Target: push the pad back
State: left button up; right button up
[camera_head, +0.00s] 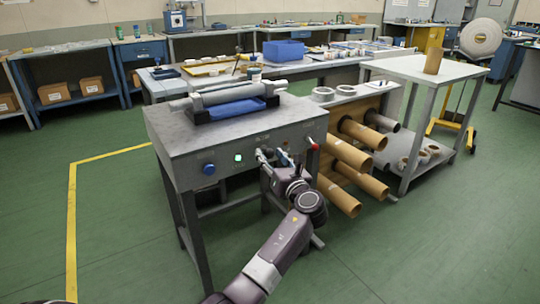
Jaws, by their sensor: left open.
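The grey web rewinder (190,145) stands in the middle, with light grey rollers (228,91) across its top. A blue flat piece (237,109) lies just in front of the rollers; I cannot tell whether this is the pad. My left gripper (270,157) is open at the right part of the machine's front panel, and hides some of that panel. I cannot tell whether it touches anything. A red-tipped part (312,144) sticks out just right of the gripper. My right gripper is out of view.
The panel carries a blue knob (209,169) and a lit green button (238,158). Cardboard tubes (348,154) jut out to the right of my arm. A white-topped table (425,68) stands farther right. The green floor on the left is clear.

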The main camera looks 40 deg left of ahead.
pick_arm(q)
jog(key=v, duration=1.1)
jog(key=shift+d, duration=0.15)
jog(key=shift+s, duration=0.15)
